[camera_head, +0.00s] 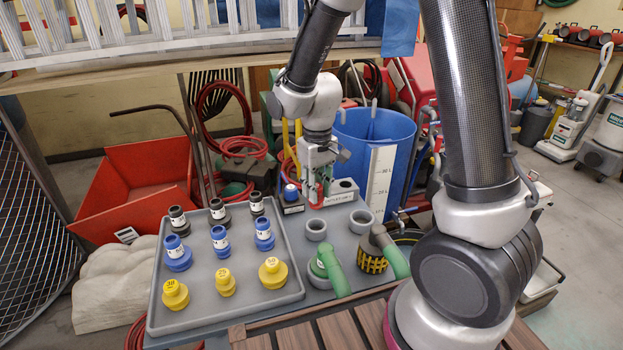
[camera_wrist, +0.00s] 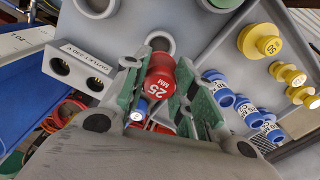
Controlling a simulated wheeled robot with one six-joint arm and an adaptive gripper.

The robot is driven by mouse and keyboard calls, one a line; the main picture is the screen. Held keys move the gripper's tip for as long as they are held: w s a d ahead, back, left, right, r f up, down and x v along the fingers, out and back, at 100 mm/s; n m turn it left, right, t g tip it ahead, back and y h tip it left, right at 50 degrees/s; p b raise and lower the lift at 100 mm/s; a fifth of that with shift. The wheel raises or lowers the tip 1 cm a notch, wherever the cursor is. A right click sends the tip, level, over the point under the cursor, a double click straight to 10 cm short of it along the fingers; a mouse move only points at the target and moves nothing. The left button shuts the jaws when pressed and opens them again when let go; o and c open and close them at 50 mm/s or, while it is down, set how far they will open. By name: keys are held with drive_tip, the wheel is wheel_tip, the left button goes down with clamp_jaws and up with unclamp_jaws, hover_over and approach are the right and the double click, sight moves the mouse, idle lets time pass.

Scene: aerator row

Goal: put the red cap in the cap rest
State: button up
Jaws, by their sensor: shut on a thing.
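The red cap (camera_wrist: 161,78), marked 25 MM, sits between the two green fingers of my gripper (camera_wrist: 158,98) in the wrist view. The fingers press on it from both sides. In the head view my gripper (camera_head: 318,188) hangs above the back of the bench, and the cap is mostly hidden by the fingers. Two grey round cups stand in front of it, one nearer (camera_head: 316,229) and one to the right (camera_head: 362,221). A grey ring (camera_wrist: 160,41) shows just beyond the cap in the wrist view. I cannot tell which of these is the cap rest.
A grey tray (camera_head: 153,318) with black, blue and yellow caps lies to the left. A blue-topped block (camera_head: 291,198) and an outlet block (camera_head: 343,187) stand close to my gripper. Green pipes (camera_head: 333,270) rise at the front. A blue bin (camera_head: 372,140) stands behind.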

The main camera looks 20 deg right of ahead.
sight(317, 205)
drive_tip(key=shift+w+f, duration=0.1)
drive_tip(key=shift+f, duration=2.35)
drive_tip(key=shift+s+f, duration=0.2)
drive_tip(key=shift+f, duration=1.9)
drive_tip(key=o, duration=1.1)
